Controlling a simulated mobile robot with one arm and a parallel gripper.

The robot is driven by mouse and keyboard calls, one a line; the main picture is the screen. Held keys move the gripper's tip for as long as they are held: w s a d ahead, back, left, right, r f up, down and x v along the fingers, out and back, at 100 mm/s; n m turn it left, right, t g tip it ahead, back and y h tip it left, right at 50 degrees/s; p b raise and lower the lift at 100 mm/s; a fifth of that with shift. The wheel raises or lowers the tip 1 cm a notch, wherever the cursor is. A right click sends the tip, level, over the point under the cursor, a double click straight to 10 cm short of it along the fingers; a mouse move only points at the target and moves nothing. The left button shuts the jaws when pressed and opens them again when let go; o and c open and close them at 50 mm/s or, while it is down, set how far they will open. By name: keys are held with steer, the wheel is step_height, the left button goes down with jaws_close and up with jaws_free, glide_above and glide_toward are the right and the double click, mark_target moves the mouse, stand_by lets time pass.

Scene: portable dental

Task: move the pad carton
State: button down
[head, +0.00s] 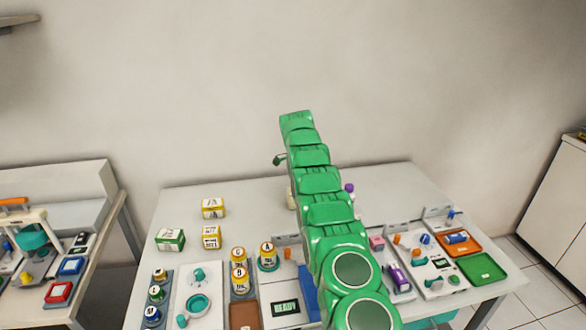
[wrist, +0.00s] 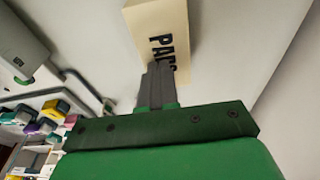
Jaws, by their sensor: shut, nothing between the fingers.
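The pad carton (wrist: 150,22) is a cream box with dark lettering that reads like "PADS". It fills the top middle of the wrist view, and its upper part is cut off by the frame edge. My gripper (wrist: 158,66) has its two dark fingers together, with nothing between them. The fingertips point at the lettered face and overlap its lower edge in the picture. I cannot tell whether they touch it. In the head view my green arm reaches over the table and hides much of its middle. A small pale object (head: 291,198) shows just left of the arm; I cannot tell whether it is the carton.
The table (head: 180,200) has bare surface at the back left. Yellow-and-white boxes (head: 213,208) and a green-and-white box (head: 170,240) stand at left. Several jars (head: 267,256) stand near the front. Orange (head: 460,243) and green trays (head: 482,268) lie at right.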

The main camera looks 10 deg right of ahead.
steer(key=shift+s+f, duration=0.2)
steer(key=shift+f, duration=0.1)
steer(key=shift+a+r, duration=0.95)
steer(key=shift+a, duration=5.2)
steer(key=s+d+r+n, duration=0.1)
steer(key=s+r+n, duration=0.3)
steer(key=s+r, duration=0.5)
steer(key=s+d+r+n, duration=0.2)
steer(key=s+r+n, duration=0.2)
steer(key=s+r, duration=0.6)
steer(key=shift+s+d+r+g+y, duration=0.15)
steer(key=shift+s+d+g+y, duration=0.15)
steer(key=shift+s, duration=0.2)
